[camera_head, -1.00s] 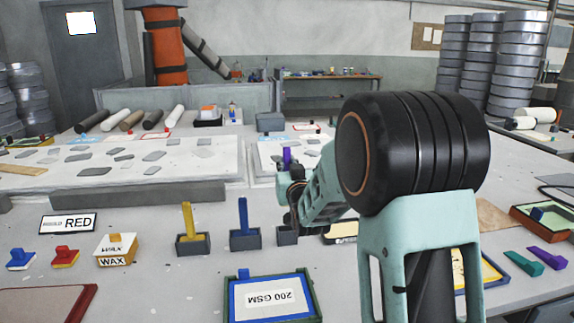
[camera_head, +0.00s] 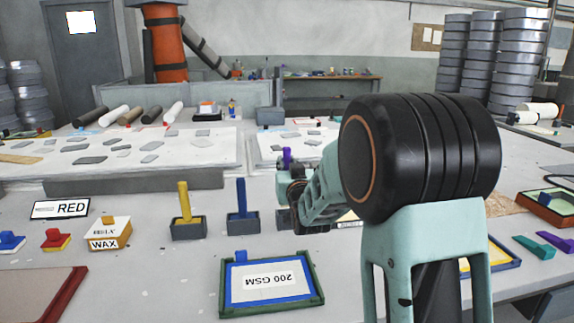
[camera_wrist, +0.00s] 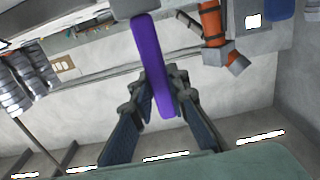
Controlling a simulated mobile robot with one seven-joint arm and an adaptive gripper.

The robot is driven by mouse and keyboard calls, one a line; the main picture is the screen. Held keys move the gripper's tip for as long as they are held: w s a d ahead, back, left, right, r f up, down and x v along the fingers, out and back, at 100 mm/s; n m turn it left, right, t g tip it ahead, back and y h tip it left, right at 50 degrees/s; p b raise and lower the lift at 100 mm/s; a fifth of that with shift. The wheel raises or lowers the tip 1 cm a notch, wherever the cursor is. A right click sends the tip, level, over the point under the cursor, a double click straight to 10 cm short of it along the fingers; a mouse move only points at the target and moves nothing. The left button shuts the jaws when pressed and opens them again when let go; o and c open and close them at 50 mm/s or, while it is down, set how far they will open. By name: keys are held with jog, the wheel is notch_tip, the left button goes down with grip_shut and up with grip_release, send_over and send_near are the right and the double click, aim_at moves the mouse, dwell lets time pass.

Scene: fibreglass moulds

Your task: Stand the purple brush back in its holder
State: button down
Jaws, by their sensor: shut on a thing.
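The purple brush (camera_head: 287,157) is held in my gripper (camera_head: 296,178), with its handle top showing in the head view. In the wrist view the purple handle (camera_wrist: 150,65) runs between the two fingers of my gripper (camera_wrist: 160,90). A grey block (camera_wrist: 135,8) meets the handle at the picture's top; I cannot tell whether it is the brush's head or a holder. A dark grey holder (camera_head: 283,219) stands on the table below my gripper, largely hidden by my arm. I cannot tell whether the brush is inside it.
A yellow brush (camera_head: 184,202) and a blue brush (camera_head: 242,198) stand in their holders to the left. A 200 GSM tray (camera_head: 270,281) lies in front. A wax box (camera_head: 109,233) stands left. Green (camera_head: 534,246) and purple (camera_head: 556,241) pieces lie far right.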

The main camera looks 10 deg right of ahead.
jog(key=shift+f+b, duration=2.75)
jog(key=shift+b, duration=0.1)
jog(key=shift+f+b, duration=0.55)
jog(key=shift+b, duration=0.5)
jog(key=shift+r, duration=0.1)
jog(key=c, duration=1.8)
grip_release()
jog(key=s, duration=1.2)
